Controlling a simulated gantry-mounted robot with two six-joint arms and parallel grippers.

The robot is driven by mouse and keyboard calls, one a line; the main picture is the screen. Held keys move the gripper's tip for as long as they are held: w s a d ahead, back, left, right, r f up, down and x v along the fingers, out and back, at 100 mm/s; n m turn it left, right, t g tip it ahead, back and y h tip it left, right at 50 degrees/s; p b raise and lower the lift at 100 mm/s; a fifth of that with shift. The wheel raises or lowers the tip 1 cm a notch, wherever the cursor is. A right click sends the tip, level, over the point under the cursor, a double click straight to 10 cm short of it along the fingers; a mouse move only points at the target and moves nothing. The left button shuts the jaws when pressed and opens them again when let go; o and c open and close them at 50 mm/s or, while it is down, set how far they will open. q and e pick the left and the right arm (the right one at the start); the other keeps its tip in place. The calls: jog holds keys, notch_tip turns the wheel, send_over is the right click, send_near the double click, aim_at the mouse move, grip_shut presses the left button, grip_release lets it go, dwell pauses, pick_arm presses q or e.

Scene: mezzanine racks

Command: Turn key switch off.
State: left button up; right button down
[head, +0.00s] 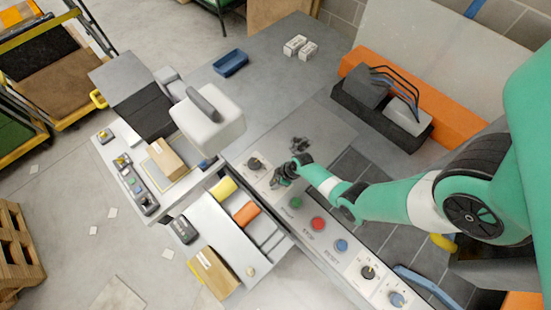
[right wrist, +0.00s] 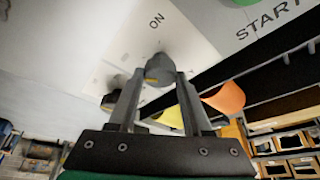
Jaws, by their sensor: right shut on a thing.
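My right gripper (head: 282,174) reaches in from the right over the sloped control panel (head: 330,266). In the right wrist view its two fingers (right wrist: 157,80) are shut on the sides of a small grey key switch (right wrist: 158,66) with a dark yellowish end. The word ON is printed on the pale plate just above the switch. In the head view the gripper hides the switch. The fine angle of the key is hard to tell. My left gripper is not in view.
A black knob (head: 255,163) sits left of my gripper. The green START button (head: 296,202), red STOP button (head: 318,223) and blue RESET button (head: 341,246) run down the panel to the right. A black-and-grey cabled unit (head: 385,105) stands behind. An open drawer (head: 210,235) is in front.

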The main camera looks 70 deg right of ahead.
jog(key=shift+n+y, duration=0.3)
jog(key=shift+n, duration=0.5)
jog(key=shift+c, duration=1.7)
grip_release()
